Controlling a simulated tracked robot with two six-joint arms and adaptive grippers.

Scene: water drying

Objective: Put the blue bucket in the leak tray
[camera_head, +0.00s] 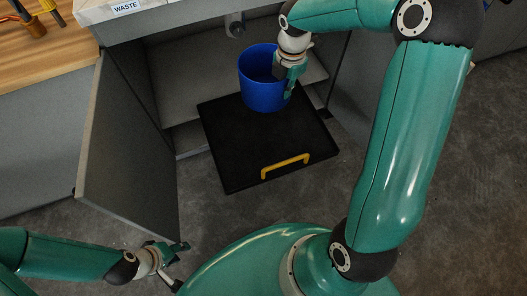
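The blue bucket (258,92) is upright over the back part of the black leak tray (235,170). I cannot tell whether its base touches the tray. The tray has a yellow handle (285,166) at its front and extends out of the open cabinet. My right gripper (289,78) is at the bucket's right rim, shut on its wall; the finger inside is mostly hidden. My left gripper (176,264) is low at the left, apart from the tray and bucket, with its fingers spread and nothing between them.
The cabinet door (125,145) stands open left of the tray. A grey pipe end (236,28) is behind the bucket, under the counter with the WASTE label (126,7). A wooden worktop (50,55) with tools is at upper left. Floor right of the tray is clear.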

